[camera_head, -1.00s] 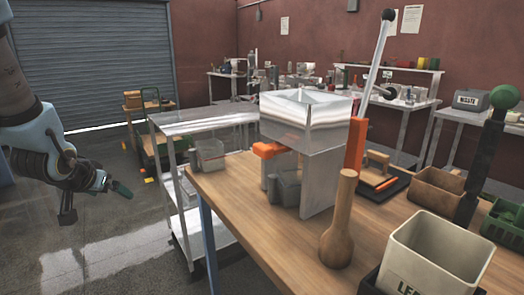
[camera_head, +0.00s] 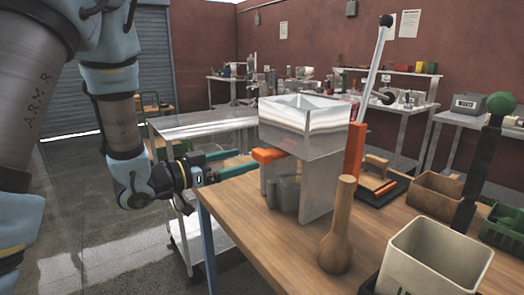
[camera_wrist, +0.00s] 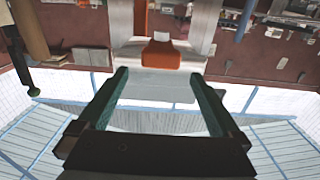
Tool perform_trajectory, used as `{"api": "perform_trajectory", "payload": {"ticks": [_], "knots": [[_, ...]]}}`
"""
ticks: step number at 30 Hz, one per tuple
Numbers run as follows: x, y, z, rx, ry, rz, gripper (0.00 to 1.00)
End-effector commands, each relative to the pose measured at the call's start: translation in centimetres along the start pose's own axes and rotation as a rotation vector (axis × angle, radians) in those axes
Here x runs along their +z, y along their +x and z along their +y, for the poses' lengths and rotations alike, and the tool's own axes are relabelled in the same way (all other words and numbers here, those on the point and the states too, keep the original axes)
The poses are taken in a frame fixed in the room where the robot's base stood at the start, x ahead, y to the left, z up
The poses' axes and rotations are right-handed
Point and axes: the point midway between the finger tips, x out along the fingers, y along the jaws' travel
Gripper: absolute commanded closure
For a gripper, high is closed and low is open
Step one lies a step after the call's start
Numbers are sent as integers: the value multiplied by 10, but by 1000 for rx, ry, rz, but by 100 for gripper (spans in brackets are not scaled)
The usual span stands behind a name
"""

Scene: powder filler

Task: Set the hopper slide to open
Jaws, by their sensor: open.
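The metal hopper (camera_head: 312,140) stands on grey upright plates on the wooden table. The orange handle of the hopper slide (camera_head: 266,155) sticks out at the left, under the hopper. It also shows in the wrist view (camera_wrist: 163,54), just beyond the fingertips and roughly centred between them. My gripper (camera_head: 247,160) is open and empty, with its teal fingers pointing at the handle from the left. In the wrist view my gripper (camera_wrist: 159,76) has its fingers spread wider than the handle. Fingers and handle look close in the head view; I cannot tell whether they touch.
A grey container (camera_head: 288,192) stands under the hopper. A wooden pestle-like object (camera_head: 337,235) and a cream bin (camera_head: 430,255) stand at the table's front. An orange post with a black-knobbed lever (camera_head: 372,75) rises beside the hopper. A metal cart (camera_head: 200,122) stands behind my gripper.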

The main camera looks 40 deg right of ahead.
Motion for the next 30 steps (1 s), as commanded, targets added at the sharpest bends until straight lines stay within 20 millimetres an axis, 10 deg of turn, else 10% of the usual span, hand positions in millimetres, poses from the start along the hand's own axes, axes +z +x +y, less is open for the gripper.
{"api": "perform_trajectory", "payload": {"ticks": [12, 24, 30], "knots": [[-2, 65, 0, 0, 1, 0, 0], [0, 72, 0, -2, 1, 0, 0], [0, 71, 0, -2, 1, 0, 22]]}}
